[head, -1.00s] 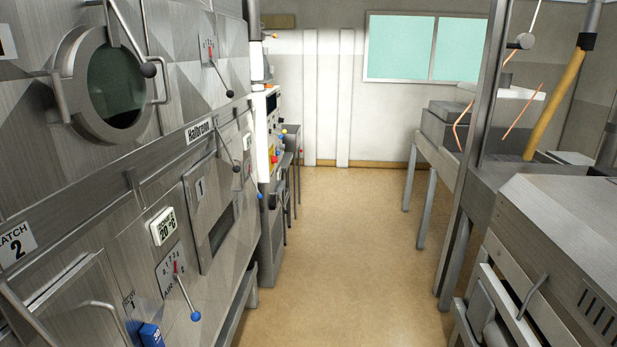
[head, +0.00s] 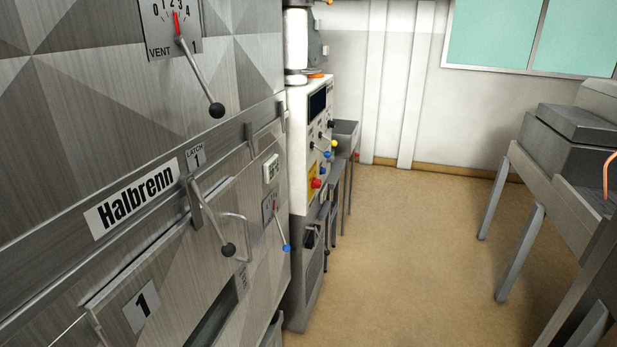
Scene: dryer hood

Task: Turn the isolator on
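A white control cabinet (head: 305,140) stands beyond the metal dryer on the left. Low on its face is a red knob (head: 316,183) by a yellow plate (head: 312,172). It looks like an isolator, but I cannot read a label or tell its position. Above it are a dark display (head: 317,103), a yellow knob (head: 327,154), a blue-tipped lever (head: 333,143) and small black knobs. Neither of my grippers is in view.
The dryer front, with its Halbrenn plate (head: 132,197), vent lever (head: 199,77) and latch lever (head: 212,217), runs close along the left. A metal bench (head: 560,195) stands at the right. The tan floor (head: 420,260) between is clear.

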